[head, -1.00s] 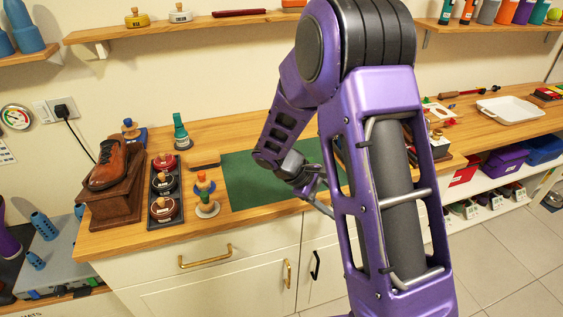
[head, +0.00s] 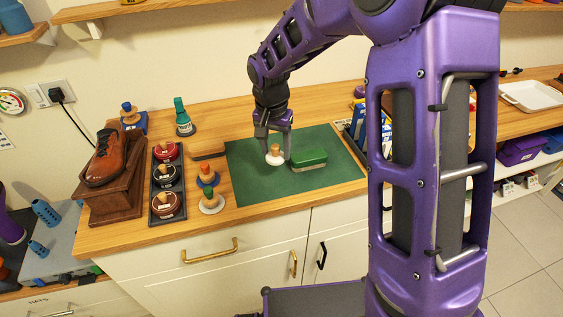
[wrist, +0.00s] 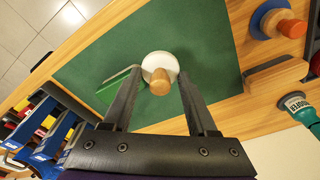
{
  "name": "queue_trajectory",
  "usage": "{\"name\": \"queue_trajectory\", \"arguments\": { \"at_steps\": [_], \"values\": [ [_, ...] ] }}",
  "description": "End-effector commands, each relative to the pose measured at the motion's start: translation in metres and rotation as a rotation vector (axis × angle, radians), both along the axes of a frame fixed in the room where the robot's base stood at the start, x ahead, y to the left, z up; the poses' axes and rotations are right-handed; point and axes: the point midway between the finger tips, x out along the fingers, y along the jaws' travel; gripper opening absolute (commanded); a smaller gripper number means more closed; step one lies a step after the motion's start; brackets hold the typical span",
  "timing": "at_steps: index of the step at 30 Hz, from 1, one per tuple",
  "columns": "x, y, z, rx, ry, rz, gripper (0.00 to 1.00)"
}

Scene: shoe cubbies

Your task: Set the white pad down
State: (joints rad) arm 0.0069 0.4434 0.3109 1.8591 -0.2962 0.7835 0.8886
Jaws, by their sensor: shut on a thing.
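The white pad (head: 273,160) is a round disc with a wooden knob, over the left-middle part of the green mat (head: 250,187). My gripper (head: 274,149) points down and is shut on the white pad, with a finger on either side of the knob. In the wrist view the white pad (wrist: 165,62) shows between the fingertips (wrist: 160,78). The pad is at or just above the mat; I cannot tell whether it touches.
A green block (head: 310,155) lies on the mat just right of the pad. Left of the mat stand two knobbed pads (head: 211,203), a wooden brush (head: 208,152) and a tray of tins (head: 155,213). The mat's front and left parts are clear.

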Motion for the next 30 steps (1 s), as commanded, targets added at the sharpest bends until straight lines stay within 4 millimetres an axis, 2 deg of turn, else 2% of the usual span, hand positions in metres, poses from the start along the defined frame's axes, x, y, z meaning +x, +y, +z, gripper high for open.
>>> {"name": "queue_trajectory", "arguments": {
  "at_steps": [1, 3, 10, 15, 22, 23, 27, 30],
  "values": [
    [-0.001, 0.000, -0.012, 0.000, 0.005, 0.001, 0.14],
    [-0.001, 0.000, -0.022, -0.001, 0.004, 0.002, 0.14],
    [-0.001, 0.000, -0.041, -0.001, 0.003, 0.004, 0.14],
    [-0.001, -0.001, -0.065, -0.002, 0.004, 0.004, 0.14],
    [0.000, -0.001, -0.069, -0.001, 0.001, 0.003, 0.14],
    [0.000, -0.001, -0.069, -0.001, 0.001, 0.003, 0.62],
    [0.000, -0.001, -0.069, -0.001, 0.001, 0.004, 0.87],
    [0.000, -0.001, -0.069, -0.001, 0.001, 0.004, 0.89]
  ]
}}
